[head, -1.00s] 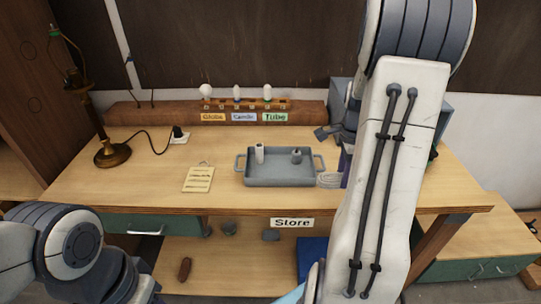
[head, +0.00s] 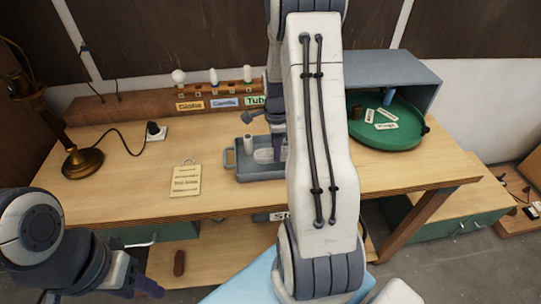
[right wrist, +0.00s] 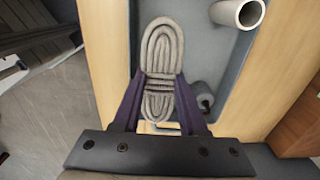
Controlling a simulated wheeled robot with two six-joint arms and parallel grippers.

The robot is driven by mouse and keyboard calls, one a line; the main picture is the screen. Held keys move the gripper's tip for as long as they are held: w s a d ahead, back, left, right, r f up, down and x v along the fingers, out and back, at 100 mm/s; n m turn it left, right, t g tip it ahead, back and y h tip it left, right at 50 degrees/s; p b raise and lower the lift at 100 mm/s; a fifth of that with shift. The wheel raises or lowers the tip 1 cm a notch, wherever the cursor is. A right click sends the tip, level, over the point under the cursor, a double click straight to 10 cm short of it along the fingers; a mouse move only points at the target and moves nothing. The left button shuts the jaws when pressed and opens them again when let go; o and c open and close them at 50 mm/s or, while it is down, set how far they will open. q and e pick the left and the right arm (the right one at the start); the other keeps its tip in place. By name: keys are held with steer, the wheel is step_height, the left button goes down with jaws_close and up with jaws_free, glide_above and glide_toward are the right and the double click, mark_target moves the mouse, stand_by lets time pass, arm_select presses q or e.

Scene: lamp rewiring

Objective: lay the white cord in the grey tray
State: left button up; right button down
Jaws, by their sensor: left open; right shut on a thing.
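The grey tray (head: 258,176) stands on the workbench; part of its floor (right wrist: 205,60) shows in the right wrist view. My right gripper (head: 277,152) is shut on the white cord (head: 264,155), a flat coiled bundle, over the tray's right part. In the right wrist view the cord (right wrist: 161,45) sits between the purple fingers of this gripper (right wrist: 161,92). I cannot tell whether the cord touches the tray floor. My right arm hides the tray's right end. My left gripper (head: 136,282) is open, low at the left, away from the tray.
A pale tube (head: 248,142) stands inside the tray; a small grey part (right wrist: 205,102) lies there too. A note card (head: 186,181) and a brass lamp (head: 82,160) are to the left. A green round tray (head: 385,138) with labels is at the right. A bulb rack stands behind.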

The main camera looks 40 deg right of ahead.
mark_target(271, 152)
steer(key=shift+w+a+f, duration=0.45)
steer(key=shift+w+a, duration=0.05)
steer(key=shift+w, duration=0.05)
step_height(271, 152, down, 3)
steer(key=shift+f+p, duration=0.15)
steer(key=shift+p, duration=0.5)
steer(key=shift+f, duration=0.3)
steer(key=shift+f, duration=0.1)
steer(key=shift+f, duration=0.1)
steer(key=shift+c, duration=2.2)
jaws_free()
